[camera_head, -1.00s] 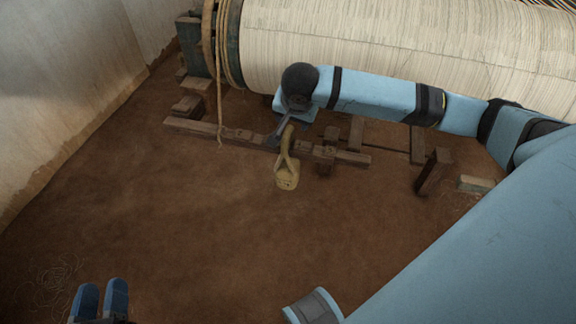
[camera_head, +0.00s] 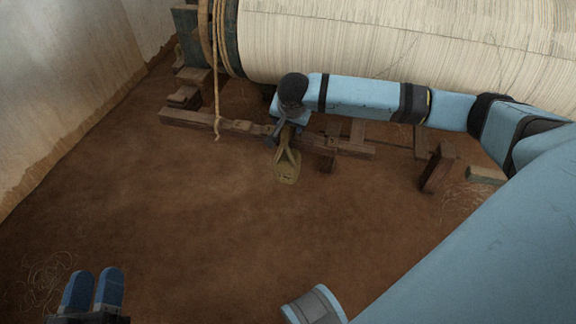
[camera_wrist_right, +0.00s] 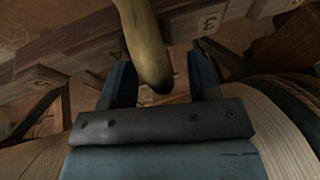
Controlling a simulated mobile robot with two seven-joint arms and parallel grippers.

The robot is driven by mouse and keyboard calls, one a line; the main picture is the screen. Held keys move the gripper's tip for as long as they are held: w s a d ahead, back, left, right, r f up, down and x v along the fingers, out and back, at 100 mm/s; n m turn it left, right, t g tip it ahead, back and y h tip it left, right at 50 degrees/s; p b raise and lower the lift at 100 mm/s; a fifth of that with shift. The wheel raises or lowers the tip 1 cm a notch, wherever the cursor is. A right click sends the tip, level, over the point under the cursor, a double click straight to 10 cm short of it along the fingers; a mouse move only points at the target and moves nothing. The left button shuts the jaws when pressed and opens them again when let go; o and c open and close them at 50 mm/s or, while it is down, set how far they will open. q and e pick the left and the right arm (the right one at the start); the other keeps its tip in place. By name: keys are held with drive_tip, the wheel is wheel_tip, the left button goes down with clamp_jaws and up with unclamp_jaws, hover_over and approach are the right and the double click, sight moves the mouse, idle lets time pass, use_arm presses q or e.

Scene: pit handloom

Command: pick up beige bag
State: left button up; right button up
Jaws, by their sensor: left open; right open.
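The beige bag (camera_head: 287,170) hangs or leans against the front of a low wooden beam, and its narrow upper part rises to the beam. My right gripper (camera_head: 279,133) is over the beam at the bag's upper part. In the right wrist view, the bag's long rounded beige part (camera_wrist_right: 146,45) lies between the two spread fingers of my right gripper (camera_wrist_right: 161,62). The fingers are open, and a gap shows on the right side. My left gripper (camera_head: 95,272) is open and empty at the lower left, far from the bag.
The low wooden beam (camera_head: 190,118) carries number marks and crosses the earth floor. A large roll of pale warp threads (camera_head: 380,40) lies behind it. A rope (camera_head: 217,85) hangs at the left. Wooden posts (camera_head: 437,165) stand to the right. The floor in front is clear.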

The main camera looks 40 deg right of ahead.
drive_tip(key=shift+c, duration=0.2)
clamp_jaws()
drive_tip(key=shift+r, duration=0.15)
idle(1.0)
